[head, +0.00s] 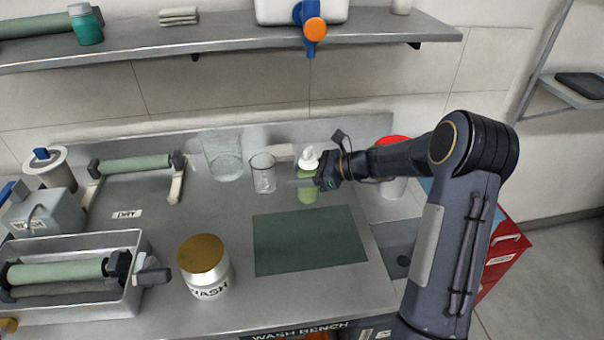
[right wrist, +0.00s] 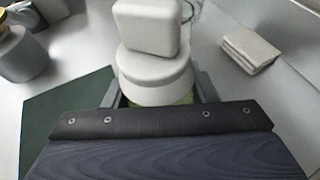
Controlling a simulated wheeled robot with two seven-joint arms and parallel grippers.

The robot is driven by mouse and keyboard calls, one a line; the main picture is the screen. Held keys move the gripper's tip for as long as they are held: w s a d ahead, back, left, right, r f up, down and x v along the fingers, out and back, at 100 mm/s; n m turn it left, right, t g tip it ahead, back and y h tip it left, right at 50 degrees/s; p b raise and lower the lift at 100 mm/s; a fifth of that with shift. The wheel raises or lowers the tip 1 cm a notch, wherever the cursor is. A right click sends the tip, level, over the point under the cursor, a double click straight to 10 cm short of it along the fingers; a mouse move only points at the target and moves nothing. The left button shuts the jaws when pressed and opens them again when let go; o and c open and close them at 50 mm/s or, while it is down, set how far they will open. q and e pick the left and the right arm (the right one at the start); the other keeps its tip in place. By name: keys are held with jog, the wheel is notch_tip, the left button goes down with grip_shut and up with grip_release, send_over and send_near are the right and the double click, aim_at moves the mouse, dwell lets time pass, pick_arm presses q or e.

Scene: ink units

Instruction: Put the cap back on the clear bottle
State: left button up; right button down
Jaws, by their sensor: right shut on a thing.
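My right gripper (head: 322,183) is shut on a pale green bottle (head: 307,190) with a white top (head: 308,158), which stands upright at the back of the bench. In the right wrist view the white top (right wrist: 150,60) rises between the fingers, with a sliver of green below it; the grip itself is mostly hidden. A wide clear vessel (head: 224,160) and a smaller clear beaker (head: 263,175) stand to its left, with no cap visible on either. I cannot pick out a separate loose cap or tell which vessel is the clear bottle. My left gripper is out of view.
A dark green mat (head: 310,242) lies bare in front of the bottle. A gold-lidded jar (head: 205,268) stands left of the mat. A roller tray (head: 75,275) fills the front left. A red-rimmed white container (head: 392,186) is behind my right arm. A shelf (head: 230,40) runs above.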

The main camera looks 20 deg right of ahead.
jog(key=shift+f, duration=0.15)
jog(key=c, duration=0.6)
grip_release()
jog(key=shift+r, duration=0.3)
jog(key=v, duration=0.7)
jog(key=shift+s+d, duration=0.15)
